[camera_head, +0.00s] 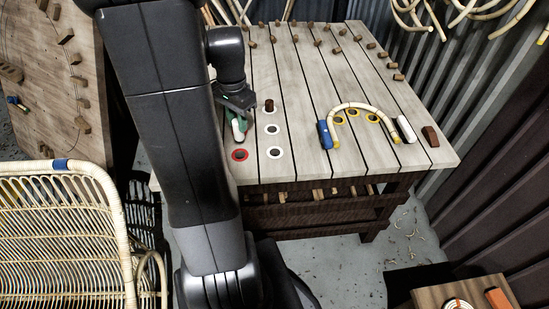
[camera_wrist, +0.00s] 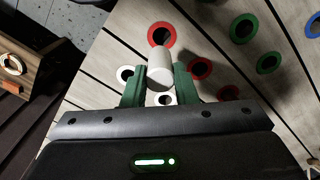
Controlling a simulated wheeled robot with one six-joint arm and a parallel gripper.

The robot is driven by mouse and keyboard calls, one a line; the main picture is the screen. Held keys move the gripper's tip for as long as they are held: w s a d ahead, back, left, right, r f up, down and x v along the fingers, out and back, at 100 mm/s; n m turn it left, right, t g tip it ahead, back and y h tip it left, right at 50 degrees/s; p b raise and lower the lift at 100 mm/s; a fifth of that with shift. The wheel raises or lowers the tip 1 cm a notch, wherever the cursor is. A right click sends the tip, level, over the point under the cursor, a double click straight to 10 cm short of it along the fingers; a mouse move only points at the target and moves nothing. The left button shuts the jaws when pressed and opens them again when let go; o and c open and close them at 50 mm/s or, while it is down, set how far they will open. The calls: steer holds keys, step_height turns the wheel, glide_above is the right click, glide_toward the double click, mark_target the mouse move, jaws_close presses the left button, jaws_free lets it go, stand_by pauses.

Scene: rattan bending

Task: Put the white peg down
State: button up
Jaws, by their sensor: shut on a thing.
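The white peg (camera_wrist: 159,72) is held between the two green fingers of my gripper (camera_wrist: 158,84) in the wrist view. The peg's far end points toward a red-ringed hole (camera_wrist: 162,36) and overlaps its lower edge in the picture. I cannot tell whether the peg touches the table. In the head view my gripper (camera_head: 238,119) is over the left part of the slatted table (camera_head: 300,100), with the white peg (camera_head: 238,128) at its fingers. A red-ringed hole (camera_head: 240,155) lies just in front of it.
White-ringed holes (camera_head: 275,152) lie to the right, with a brown peg (camera_head: 269,105) behind them. A bent cane (camera_head: 352,105) arches around yellow-ringed holes, between a blue block (camera_head: 325,134) and a white block (camera_head: 405,130). A rattan chair (camera_head: 60,240) stands at left.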

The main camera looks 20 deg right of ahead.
steer(key=p, duration=0.3)
glide_above(275, 143)
steer(key=s+a, duration=0.2)
steer(key=s, duration=0.2)
steer(key=shift+w+d+f, duration=0.1)
steer(key=shift+d+f, duration=0.05)
steer(key=shift+f, duration=2.3)
steer(key=shift+w+d+f, duration=0.1)
steer(key=shift+f, duration=2.35)
steer(key=shift+f, duration=0.2)
steer(key=o, duration=1)
steer(key=shift+c, duration=0.2)
steer(key=shift+r, duration=0.1)
